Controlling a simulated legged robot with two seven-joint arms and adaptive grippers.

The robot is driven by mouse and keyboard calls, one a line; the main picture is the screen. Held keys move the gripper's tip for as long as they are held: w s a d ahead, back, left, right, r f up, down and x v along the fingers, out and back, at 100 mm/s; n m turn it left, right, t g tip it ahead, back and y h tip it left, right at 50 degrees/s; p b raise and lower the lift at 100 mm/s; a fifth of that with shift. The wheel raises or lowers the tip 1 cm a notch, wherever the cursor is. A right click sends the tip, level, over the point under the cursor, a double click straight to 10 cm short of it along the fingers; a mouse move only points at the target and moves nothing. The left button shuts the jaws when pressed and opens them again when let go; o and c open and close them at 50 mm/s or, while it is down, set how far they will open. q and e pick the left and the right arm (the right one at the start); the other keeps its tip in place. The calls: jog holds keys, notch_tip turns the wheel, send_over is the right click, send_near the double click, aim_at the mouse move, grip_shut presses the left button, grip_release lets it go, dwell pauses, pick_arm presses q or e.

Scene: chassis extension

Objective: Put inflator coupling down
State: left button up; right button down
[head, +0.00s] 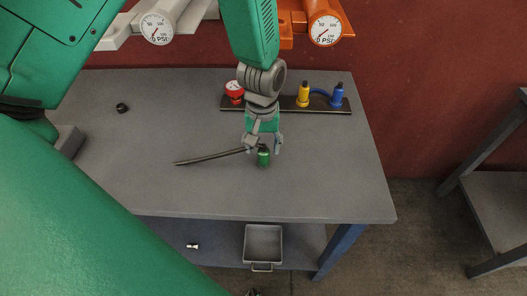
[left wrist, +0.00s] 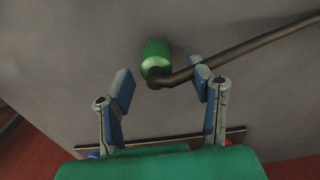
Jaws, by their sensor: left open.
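The inflator coupling looks to be the green cylinder (head: 263,158) with a dark bent hose (head: 208,157) joined to it. The green cylinder (left wrist: 154,56) and the hose (left wrist: 245,46) also show in the left wrist view. The coupling is at the grey tabletop; whether it stands upright or is tilted is hard to tell. My left gripper (head: 263,147) is open just above and around the coupling. In the left wrist view its fingers (left wrist: 163,90) are spread, and the coupling sits beyond the fingertips, apart from them. My right gripper is not seen.
A dark rack (head: 268,106) at the back of the grey table (head: 330,190) holds red (head: 234,90), yellow (head: 303,95) and blue (head: 337,95) fittings. A small black ring (head: 122,108) lies at the left. A grey tray (head: 263,243) sits on the lower shelf. Gauges hang behind.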

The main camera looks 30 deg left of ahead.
aim_at(263, 149)
pick_arm(q)
notch_tip(263, 149, up, 10)
jog(key=shift+d+f, duration=0.15)
jog(key=shift+f, duration=0.05)
dwell(0.3)
